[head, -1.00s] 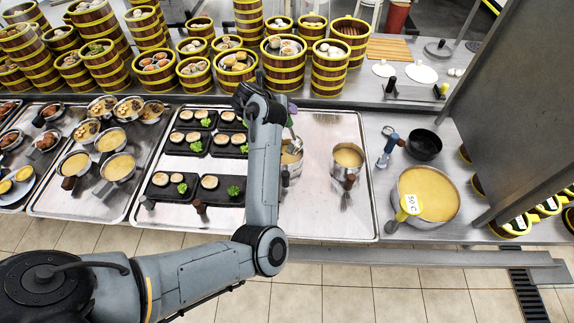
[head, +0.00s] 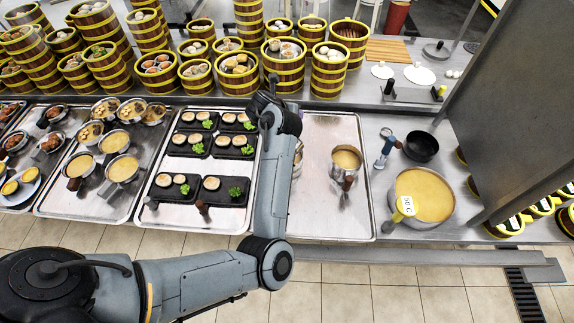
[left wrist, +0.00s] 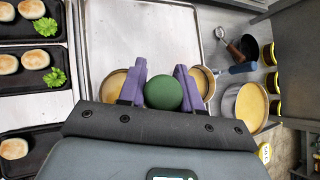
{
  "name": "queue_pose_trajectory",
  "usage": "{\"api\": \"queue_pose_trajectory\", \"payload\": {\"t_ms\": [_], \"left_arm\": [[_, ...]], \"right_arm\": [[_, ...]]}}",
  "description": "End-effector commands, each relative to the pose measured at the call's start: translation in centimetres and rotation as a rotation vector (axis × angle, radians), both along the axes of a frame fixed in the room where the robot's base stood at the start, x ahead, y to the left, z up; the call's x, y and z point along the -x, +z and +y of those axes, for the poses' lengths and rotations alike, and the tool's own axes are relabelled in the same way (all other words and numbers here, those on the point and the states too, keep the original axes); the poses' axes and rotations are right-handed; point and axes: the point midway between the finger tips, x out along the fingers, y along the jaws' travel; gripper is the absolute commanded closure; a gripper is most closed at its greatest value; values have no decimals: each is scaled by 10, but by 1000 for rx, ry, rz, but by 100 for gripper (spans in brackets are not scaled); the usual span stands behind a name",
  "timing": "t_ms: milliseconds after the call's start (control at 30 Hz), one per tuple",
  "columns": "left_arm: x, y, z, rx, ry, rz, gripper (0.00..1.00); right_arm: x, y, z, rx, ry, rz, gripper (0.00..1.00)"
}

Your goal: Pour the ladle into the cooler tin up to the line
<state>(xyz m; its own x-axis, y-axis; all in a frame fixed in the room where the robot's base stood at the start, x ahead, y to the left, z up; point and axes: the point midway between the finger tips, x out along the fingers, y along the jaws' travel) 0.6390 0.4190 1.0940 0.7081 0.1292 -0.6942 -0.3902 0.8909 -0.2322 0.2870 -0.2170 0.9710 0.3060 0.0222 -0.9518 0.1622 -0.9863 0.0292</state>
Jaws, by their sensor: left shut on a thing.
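My left gripper (left wrist: 160,88), with purple fingers, is shut on a green rounded knob (left wrist: 163,88), apparently the end of the ladle's handle. The ladle's bowl is hidden below it. Two metal tins of yellowish liquid stand on the tray below: a left tin (left wrist: 113,86) and a right tin (left wrist: 203,82), one on either side of the fingers. In the head view the right tin (head: 346,160) is clear; my forearm covers most of the left one and the gripper. I cannot tell which tin is cooler. My right gripper is not in view.
A large pot (head: 424,194) of yellow liquid with a white tag stands right of the tray (head: 335,220). A black bowl (head: 421,147) and a blue-handled tool (head: 386,147) are behind it. Black plates of food (head: 180,188) lie left; steamer towers (head: 284,70) line the back.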

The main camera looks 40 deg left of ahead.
Motion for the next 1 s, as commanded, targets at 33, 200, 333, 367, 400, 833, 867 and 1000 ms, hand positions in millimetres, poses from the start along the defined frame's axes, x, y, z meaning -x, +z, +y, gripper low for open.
{"api": "queue_pose_trajectory", "payload": {"t_ms": [33,200,333,367,400,833,867,1000], "left_arm": [[0,0,0,-1,0,-1,100],[0,0,0,0,0,-1,100],[-1,2,-3,-16,-2,1,100],[-1,2,-5,-25,-1,3,100],[-1,3,-7,-40,-2,5,100],[-4,4,-26,-172,-1,25,100],[-4,4,-27,-173,-2,25,100],[-4,3,-28,-172,-3,25,100]], "right_arm": [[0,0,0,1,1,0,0],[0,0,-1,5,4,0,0],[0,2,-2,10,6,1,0],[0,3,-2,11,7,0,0],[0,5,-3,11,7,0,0],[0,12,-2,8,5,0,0],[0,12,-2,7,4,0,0],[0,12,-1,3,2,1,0]]}}
